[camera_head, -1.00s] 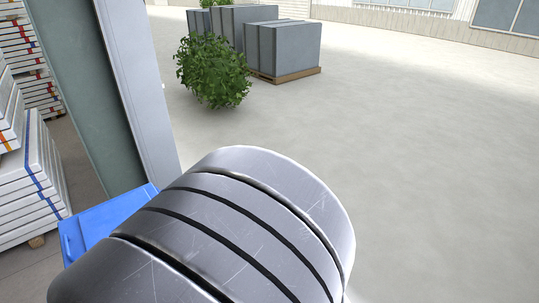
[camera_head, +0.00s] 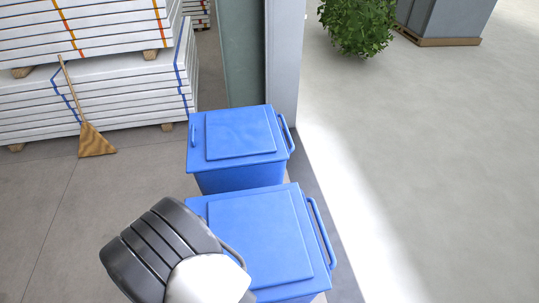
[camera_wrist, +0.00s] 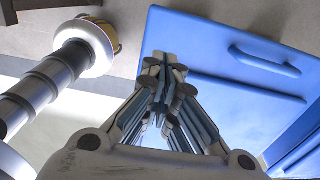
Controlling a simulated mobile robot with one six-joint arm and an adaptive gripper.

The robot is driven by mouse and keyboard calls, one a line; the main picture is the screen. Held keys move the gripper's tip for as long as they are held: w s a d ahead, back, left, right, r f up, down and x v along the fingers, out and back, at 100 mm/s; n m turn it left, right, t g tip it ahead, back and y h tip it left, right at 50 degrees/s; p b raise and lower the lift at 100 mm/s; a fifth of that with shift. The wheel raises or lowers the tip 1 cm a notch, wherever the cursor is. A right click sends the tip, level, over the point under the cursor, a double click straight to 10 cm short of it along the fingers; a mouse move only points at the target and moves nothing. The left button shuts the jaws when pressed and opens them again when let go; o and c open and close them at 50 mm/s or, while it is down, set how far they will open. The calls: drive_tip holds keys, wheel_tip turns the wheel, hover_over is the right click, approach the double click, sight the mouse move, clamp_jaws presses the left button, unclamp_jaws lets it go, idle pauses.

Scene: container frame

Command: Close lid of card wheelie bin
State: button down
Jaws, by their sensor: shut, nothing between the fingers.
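Two blue wheelie bins stand one behind the other in the head view. The near bin's lid (camera_head: 258,232) and the far bin's lid (camera_head: 240,132) both look flat on top of their bins. No label shows, so I cannot tell which is the card bin. In the wrist view, my gripper (camera_wrist: 164,68) is shut and empty, with its fingers in front of a blue lid (camera_wrist: 215,50) that has a bar handle (camera_wrist: 263,60). I cannot tell whether the fingertips touch the lid. In the head view, my arm covers the near bin's left front corner and the fingers are hidden.
A grey-green post (camera_head: 240,60) stands behind the far bin. Stacked white boards (camera_head: 100,95) and a broom (camera_head: 96,140) are at the back left. A bush (camera_head: 358,25) and a grey pallet load (camera_head: 445,20) are at the back. The floor at right is clear.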

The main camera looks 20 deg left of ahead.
drive_tip(key=shift+t+h, duration=0.4)
drive_tip(key=shift+h, duration=0.2)
drive_tip(key=a+f+b, duration=0.1)
drive_tip(key=f+b, duration=0.2)
drive_tip(key=f, duration=0.1)
drive_tip(key=s+f+b, duration=0.1)
drive_tip(key=f+b, duration=0.2)
drive_tip(key=f, duration=0.2)
drive_tip(key=a+f+b, duration=0.1)
drive_tip(key=f+b, duration=0.2)
drive_tip(key=f, duration=0.1)
drive_tip(key=shift+s+a+f, duration=0.15)
drive_tip(key=shift+s+a, duration=0.15)
drive_tip(key=shift+s, duration=0.05)
drive_tip(key=shift+f, duration=0.25)
drive_tip(key=shift+s+d+f+b, duration=0.1)
drive_tip(key=shift+d+f+b, duration=0.15)
drive_tip(key=shift+d+b, duration=0.15)
wheel_tip(320, 180, up, 13)
drive_tip(key=s+a, duration=0.1)
drive_tip(key=a, duration=0.1)
drive_tip(key=shift+a, duration=0.1)
